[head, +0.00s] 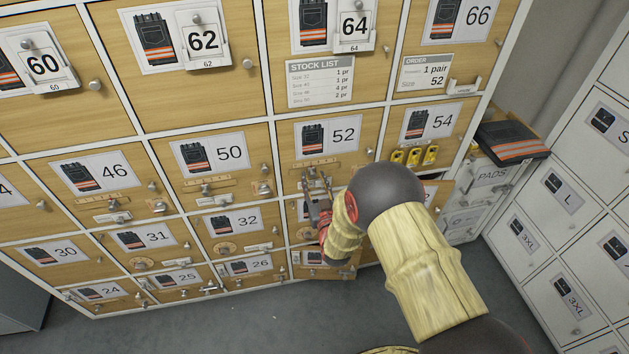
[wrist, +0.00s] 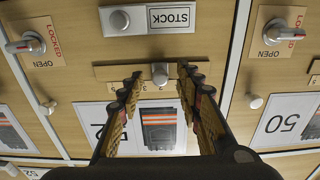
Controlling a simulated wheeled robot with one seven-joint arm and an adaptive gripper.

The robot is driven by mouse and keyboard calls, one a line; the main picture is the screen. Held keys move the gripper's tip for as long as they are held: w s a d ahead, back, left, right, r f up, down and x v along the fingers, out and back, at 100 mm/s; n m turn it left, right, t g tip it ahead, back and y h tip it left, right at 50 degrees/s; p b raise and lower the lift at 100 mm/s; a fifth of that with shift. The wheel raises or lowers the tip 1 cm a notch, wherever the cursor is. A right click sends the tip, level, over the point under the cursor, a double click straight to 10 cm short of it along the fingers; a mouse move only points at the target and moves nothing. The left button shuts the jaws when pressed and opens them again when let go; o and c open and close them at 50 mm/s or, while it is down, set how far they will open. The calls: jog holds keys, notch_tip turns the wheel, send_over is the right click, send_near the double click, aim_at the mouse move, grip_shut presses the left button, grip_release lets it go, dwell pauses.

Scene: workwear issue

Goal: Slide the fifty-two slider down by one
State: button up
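The fifty-two door (head: 345,135) carries a card with dark trousers and the number 52; the card also shows upside down in the wrist view (wrist: 165,130). Its slider is a tan strip with small numerals, one reading 3, and a pale round knob (wrist: 160,73). The numeral at the knob is hard to tell. My gripper (head: 316,182) is at this door, just below the card. In the wrist view my gripper (wrist: 160,80) is open, its fingertips on either side of the knob with gaps showing. My fingers hide parts of the strip and card.
Folded trousers (head: 511,140) lie at the right.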

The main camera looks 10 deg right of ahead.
jog(key=shift+s, duration=0.1)
jog(key=s, duration=1.1)
jog(key=shift+s, duration=0.4)
